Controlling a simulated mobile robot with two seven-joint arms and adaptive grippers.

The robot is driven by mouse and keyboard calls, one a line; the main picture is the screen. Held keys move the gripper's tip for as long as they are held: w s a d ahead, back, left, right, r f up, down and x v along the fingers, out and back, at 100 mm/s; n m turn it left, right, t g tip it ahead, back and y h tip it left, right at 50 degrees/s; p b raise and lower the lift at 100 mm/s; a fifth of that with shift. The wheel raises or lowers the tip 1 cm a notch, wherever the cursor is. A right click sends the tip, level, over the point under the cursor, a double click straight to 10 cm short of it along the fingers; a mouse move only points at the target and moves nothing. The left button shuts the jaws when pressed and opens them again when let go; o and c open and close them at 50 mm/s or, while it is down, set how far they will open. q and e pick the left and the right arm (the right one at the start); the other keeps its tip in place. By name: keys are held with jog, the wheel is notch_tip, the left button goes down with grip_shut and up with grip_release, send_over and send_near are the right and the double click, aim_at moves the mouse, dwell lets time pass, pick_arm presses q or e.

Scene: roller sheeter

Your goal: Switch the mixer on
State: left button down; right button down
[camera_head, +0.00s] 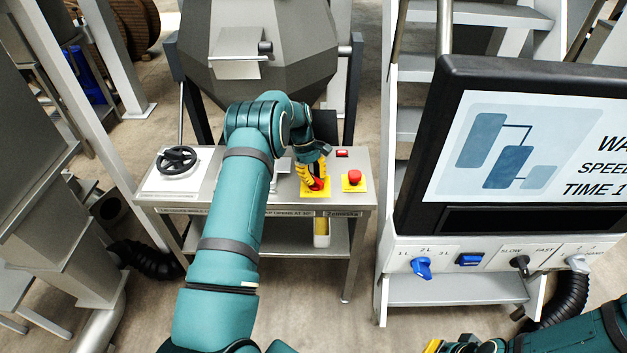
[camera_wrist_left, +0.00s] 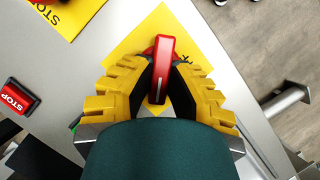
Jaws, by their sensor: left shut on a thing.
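The mixer is a large grey faceted drum (camera_head: 300,65) behind a metal control table (camera_head: 345,192) in the head view. A red rotary switch on a yellow plate sits on that table; its handle (camera_wrist_left: 161,68) shows clearly in the left wrist view. My left gripper (camera_head: 317,180) is over this switch, its yellow fingers (camera_wrist_left: 158,88) shut on the red handle from both sides. The lower part of the switch is partly hidden by the fingers. My right gripper (camera_head: 462,347) shows only in part at the bottom edge, and its fingertips are not clear.
A red mushroom button (camera_head: 354,177) on a yellow plate stands right of the switch. A red STOP button (camera_wrist_left: 20,97) is close by. A black handwheel (camera_head: 176,159) is at the table's left. A large screen (camera_head: 440,150) with a knob panel stands at right.

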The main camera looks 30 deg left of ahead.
pick_arm(q)
jog(key=m, duration=0.1)
jog(key=m+g, duration=0.1)
jog(key=m+b, duration=0.1)
jog(key=shift+w+d+f+m+y, duration=0.1)
jog(key=shift+d+f+m+y, duration=0.05)
jog(key=shift+f+m+y, duration=0.2)
jog(key=shift+d+r+m+g+y+b, duration=0.1)
jog(key=shift+m+g+y+b, duration=0.2)
jog(key=shift+m, duration=0.75)
jog(key=shift+r+m+g+y+b, duration=0.15)
jog(key=shift+m+g, duration=0.25)
jog(key=shift+m, duration=0.6)
jog(key=c, duration=0.9)
grip_release()
jog(key=shift+w, duration=0.1)
jog(key=shift+v, duration=3.75)
jog(key=shift+d, duration=0.1)
